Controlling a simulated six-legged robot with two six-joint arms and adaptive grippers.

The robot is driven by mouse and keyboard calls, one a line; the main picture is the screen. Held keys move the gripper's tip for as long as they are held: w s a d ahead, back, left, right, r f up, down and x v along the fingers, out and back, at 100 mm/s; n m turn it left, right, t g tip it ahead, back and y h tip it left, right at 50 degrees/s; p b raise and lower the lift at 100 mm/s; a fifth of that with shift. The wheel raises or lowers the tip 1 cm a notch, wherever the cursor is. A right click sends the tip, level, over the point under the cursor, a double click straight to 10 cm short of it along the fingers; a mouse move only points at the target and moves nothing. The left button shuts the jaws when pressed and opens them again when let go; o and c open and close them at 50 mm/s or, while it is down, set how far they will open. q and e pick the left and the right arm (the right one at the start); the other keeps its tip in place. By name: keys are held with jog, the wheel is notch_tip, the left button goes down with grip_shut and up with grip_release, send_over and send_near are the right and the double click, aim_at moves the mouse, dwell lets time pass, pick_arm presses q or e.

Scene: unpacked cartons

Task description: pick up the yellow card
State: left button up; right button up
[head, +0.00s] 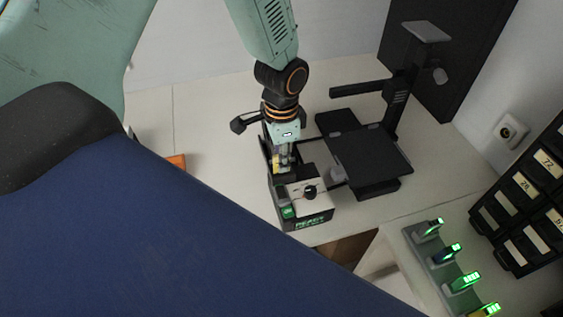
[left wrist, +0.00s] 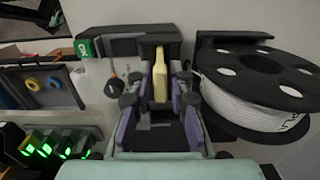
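A narrow yellow piece (left wrist: 159,78), which I take to be the yellow card, stands in the left wrist view between the fingers of my left gripper (left wrist: 160,98). It shows nearly edge-on, with small gaps visible on either side. The fingers look apart. In the head view my left gripper (head: 284,158) points down at the rear of a black device with a white top (head: 308,194) and a green label. A little yellow (head: 278,165) shows beside the fingers there. The gripper partly hides the piece's lower end. My right gripper is not in view.
A black stand with a flat plate (head: 370,155) is right of the device. Green-lit modules (head: 463,281) and black drawers (head: 525,190) are at the right. A white spool (left wrist: 255,104) is close right in the wrist view. A large blue surface (head: 150,235) fills the lower left.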

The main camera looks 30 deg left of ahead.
pick_arm(q)
jog(key=shift+w+a+f, duration=0.1)
jog(key=shift+w, duration=0.05)
jog(key=c, duration=0.3)
jog(key=shift+s+r, duration=0.3)
grip_shut()
jog(key=shift+w+r, duration=0.1)
jog(key=shift+r, duration=0.2)
notch_tip(320, 180, up, 9)
jog(key=shift+f, duration=0.1)
jog(key=shift+w, duration=0.15)
